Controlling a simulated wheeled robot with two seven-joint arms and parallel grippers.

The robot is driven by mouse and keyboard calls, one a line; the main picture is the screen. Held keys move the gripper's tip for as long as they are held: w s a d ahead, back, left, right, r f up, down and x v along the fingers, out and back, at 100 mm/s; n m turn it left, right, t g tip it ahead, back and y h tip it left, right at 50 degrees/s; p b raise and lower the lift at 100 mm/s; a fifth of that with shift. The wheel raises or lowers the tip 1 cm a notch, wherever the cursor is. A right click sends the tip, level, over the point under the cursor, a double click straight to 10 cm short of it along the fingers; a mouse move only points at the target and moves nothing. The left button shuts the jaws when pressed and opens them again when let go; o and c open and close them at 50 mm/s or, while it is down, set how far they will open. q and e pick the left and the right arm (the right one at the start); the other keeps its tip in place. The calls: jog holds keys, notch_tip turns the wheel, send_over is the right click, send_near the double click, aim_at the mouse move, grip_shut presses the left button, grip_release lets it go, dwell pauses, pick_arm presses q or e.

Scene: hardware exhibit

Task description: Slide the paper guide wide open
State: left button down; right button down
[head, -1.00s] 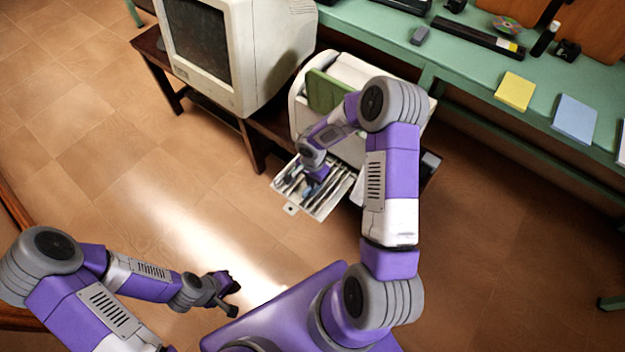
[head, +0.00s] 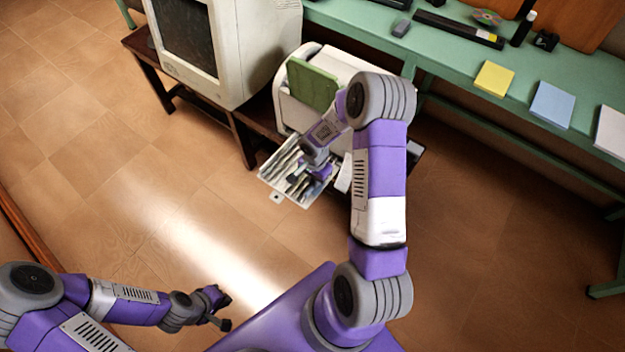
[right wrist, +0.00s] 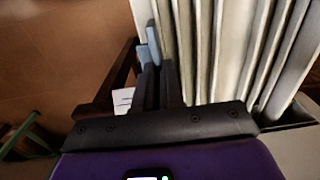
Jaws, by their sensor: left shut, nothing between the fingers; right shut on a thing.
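The open paper tray (head: 272,176) sticks out from the front of a white printer (head: 345,66), with ridged pale slats across it. My right gripper (head: 312,178) is down at the tray, towards its right side. In the right wrist view its dark fingers (right wrist: 152,84) are shut on a small blue-grey upright piece, the paper guide (right wrist: 151,44), beside the slats. The lower part of the guide is hidden by the fingers. My left gripper (head: 222,311) is shut and empty, low over the floor, well away from the printer.
A beige monitor (head: 225,45) stands on a dark wooden table left of the printer. A green desk (head: 450,60) with a yellow pad (head: 494,79) and a blue pad (head: 552,105) runs along the right. The tiled floor in front of the tray is clear.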

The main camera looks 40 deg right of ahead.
jog(key=c, duration=1.2)
grip_release()
jog(key=shift+c, duration=0.2)
notch_tip(320, 180, up, 8)
jog(key=p, duration=0.2)
jog(key=shift+f+p, duration=0.15)
jog(key=shift+p, duration=0.2)
jog(key=shift+f, duration=0.1)
